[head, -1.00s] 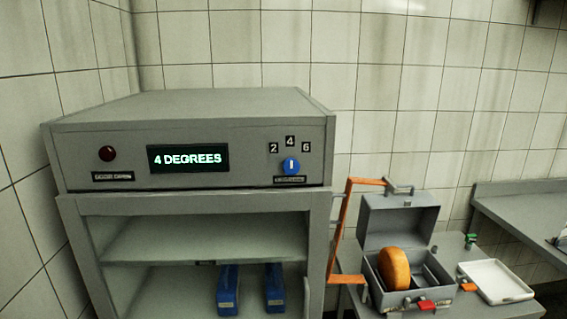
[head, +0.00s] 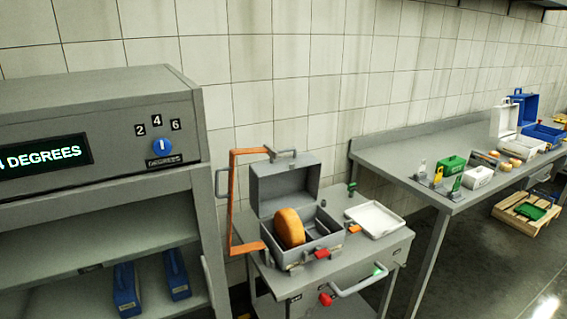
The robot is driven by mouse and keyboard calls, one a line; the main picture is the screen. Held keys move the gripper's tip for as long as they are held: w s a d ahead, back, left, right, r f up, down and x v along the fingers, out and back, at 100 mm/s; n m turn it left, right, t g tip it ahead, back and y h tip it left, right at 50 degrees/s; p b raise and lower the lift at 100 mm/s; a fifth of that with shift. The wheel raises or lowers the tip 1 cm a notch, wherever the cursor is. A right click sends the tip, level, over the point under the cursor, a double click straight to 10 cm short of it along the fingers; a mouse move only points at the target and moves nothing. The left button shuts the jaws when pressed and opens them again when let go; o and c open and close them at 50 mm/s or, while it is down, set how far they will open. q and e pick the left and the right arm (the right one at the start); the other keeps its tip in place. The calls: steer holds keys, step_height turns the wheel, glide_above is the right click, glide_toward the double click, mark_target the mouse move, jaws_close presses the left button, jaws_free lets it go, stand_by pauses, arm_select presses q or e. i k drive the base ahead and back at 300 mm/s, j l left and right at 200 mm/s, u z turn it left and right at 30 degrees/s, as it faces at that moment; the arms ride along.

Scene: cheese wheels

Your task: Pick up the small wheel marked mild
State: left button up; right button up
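An orange cheese wheel (head: 290,228) stands on edge in an open grey box (head: 330,243) on a grey cart; I can read no label on it. Small yellowish wheels or pieces (head: 506,166) lie on the long bench at the right, too small to read. I cannot tell which wheel is marked mild. Neither of my grippers is in view.
A grey cabinet (head: 110,205) reading 4 DEGREES stands at the left, with blue blocks on its shelf. An orange frame (head: 234,205) rises beside the cart (head: 375,262), which bears a white tray (head: 374,220). Coloured boxes stand on the bench (head: 385,152); a pallet (head: 528,214) lies on the floor.

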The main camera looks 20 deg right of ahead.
mark_target(289, 228)
steer(key=z, duration=2.15)
steer(key=u, duration=1.4)
steer(key=i+l+u, duration=0.1)
steer(key=l+u, duration=1.25)
steer(key=i+j, duration=0.05)
steer(key=j, duration=0.05)
